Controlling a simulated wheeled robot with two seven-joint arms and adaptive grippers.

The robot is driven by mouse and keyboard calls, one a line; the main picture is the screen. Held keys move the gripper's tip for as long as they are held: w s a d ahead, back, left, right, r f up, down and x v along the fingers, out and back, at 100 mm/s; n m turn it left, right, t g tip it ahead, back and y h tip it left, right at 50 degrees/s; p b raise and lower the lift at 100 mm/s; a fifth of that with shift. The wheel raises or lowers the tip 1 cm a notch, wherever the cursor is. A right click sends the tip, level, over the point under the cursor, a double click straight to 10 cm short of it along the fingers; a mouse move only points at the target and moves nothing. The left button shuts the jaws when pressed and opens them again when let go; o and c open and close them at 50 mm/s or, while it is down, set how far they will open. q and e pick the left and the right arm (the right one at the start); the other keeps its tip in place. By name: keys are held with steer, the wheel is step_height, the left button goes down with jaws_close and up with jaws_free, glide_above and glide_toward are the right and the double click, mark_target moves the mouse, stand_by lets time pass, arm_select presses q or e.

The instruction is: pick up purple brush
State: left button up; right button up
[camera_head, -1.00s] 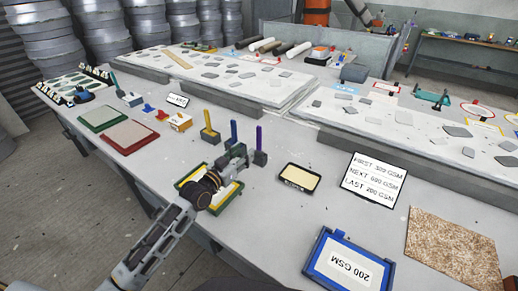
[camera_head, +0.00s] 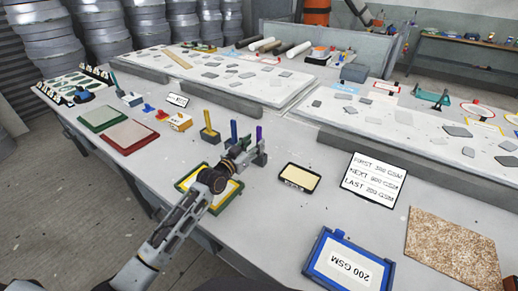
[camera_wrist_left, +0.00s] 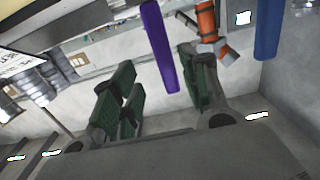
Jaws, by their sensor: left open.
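The purple brush (camera_head: 259,136) stands upright in a dark holder on the table, its handle pointing up. In the left wrist view the purple handle (camera_wrist_left: 160,45) hangs down from the top edge between my finger pads, with a gap to each side. My left gripper (camera_head: 250,152) is at the holder, close to the purple brush. Its fingers (camera_wrist_left: 158,78) are open and empty. The fingers partly hide the brush's lower part and the holder in the head view. My right gripper is out of view.
A blue brush (camera_head: 233,131) stands just left of the purple one, and a yellow brush (camera_head: 207,120) farther left. A yellow-and-green tray (camera_head: 231,195) lies under my left arm. A small dark-framed tray (camera_head: 299,178) lies to the right. A white slab (camera_head: 345,125) lies behind.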

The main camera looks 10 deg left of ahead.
mark_target(258, 138)
arm_select(q)
steer(key=shift+w, duration=0.4)
steer(key=shift+x, duration=1)
steer(key=shift+w+d, duration=0.1)
steer(key=shift+w, duration=0.85)
steer(key=shift+w+d, duration=0.1)
steer(key=shift+w, duration=0.15)
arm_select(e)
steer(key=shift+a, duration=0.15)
